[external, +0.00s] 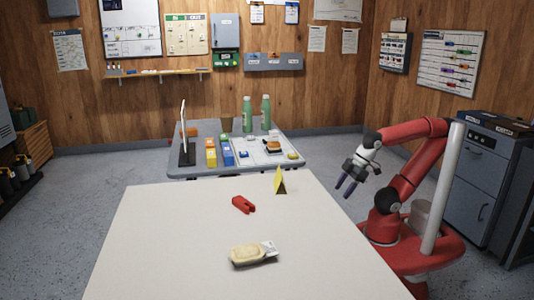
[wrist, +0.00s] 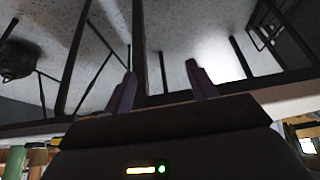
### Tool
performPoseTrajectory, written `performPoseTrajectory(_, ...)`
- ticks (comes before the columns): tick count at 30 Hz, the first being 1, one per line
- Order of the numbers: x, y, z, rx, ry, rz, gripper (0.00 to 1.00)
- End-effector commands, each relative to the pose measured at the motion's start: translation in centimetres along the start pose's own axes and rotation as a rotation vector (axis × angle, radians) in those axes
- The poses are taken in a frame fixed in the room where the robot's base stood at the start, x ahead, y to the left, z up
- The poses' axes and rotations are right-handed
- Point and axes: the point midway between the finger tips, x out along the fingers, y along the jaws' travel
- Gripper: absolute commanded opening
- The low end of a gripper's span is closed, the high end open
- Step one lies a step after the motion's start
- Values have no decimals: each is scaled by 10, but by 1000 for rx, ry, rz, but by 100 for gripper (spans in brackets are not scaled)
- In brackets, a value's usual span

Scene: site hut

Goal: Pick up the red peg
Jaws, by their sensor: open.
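The red peg (external: 243,204) lies flat on the white table (external: 160,240), near the middle of its far half. It looks like a clothes peg, with a split end toward the right. My gripper (external: 346,186) is in the air by the table's right edge, well to the right of the peg and apart from it. In the wrist view my gripper (wrist: 162,90) shows two purple fingers spread apart with nothing between them. The peg is not in the wrist view, which shows floor and dark table legs.
A yellow folded card (external: 280,181) stands on the table between the peg and my gripper. A wrapped, pale yellow block (external: 248,254) lies nearer the front. A grey table (external: 185,171) behind holds bottles and boxes. The white table's left side is clear.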

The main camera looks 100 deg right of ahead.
Motion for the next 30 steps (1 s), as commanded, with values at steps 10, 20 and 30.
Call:
performPoseTrajectory(10, 0, 0, 0, 0, 0, 0, 58)
performPoseTrajectory(20, 0, 0, 0, 0, 0, 0, 88)
performPoseTrajectory(30, -1, 0, -3, -2, 0, 0, 100)
